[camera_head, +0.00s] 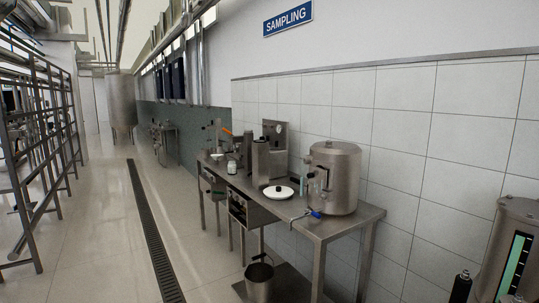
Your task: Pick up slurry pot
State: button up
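No label marks which vessel is the slurry pot. A small open steel pot (259,281) with a raised handle sits low at the front of the bench, near the lower shelf. A large lidded steel vessel (335,178) stands upright on the right part of the steel bench, with a fitting on its left side. A blue-handled valve (314,214) lies at the bench's front edge below it. Steel cylinders (260,162) stand further left on the bench. I see no gripper in the head view.
The steel bench (345,222) runs along the tiled wall and holds a white dish (278,192) and a white jar (231,167). A steel unit with a green gauge (514,266) stands at the right edge. Railings (40,140) line the left. The floor between, with a drain (152,230), is clear.

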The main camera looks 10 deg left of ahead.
aim_at(204, 153)
jog(key=i+j+u, duration=0.35)
jog(key=i+j, duration=0.2)
jog(key=j, duration=0.2)
jog(key=i+j+u, duration=0.35)
jog(key=i+j, duration=0.25)
jog(key=i+j+u, duration=0.15)
jog(key=i+u, duration=0.15)
jog(key=i, duration=0.65)
jog(key=i+u, duration=0.3)
jog(key=i, duration=0.65)
jog(key=i+u, duration=0.1)
jog(key=i, duration=1.75)
jog(key=i+z, duration=0.35)
jog(key=i, duration=0.25)
jog(key=i+j+z, duration=0.3)
jog(key=i, duration=0.3)
jog(key=i+l+z, duration=0.2)
jog(key=z, duration=0.2)
jog(key=i+z, duration=0.45)
jog(key=i+l+z, duration=0.1)
jog(key=z, duration=0.3)
jog(key=i+j+z, duration=0.15)
jog(key=i+z, duration=0.3)
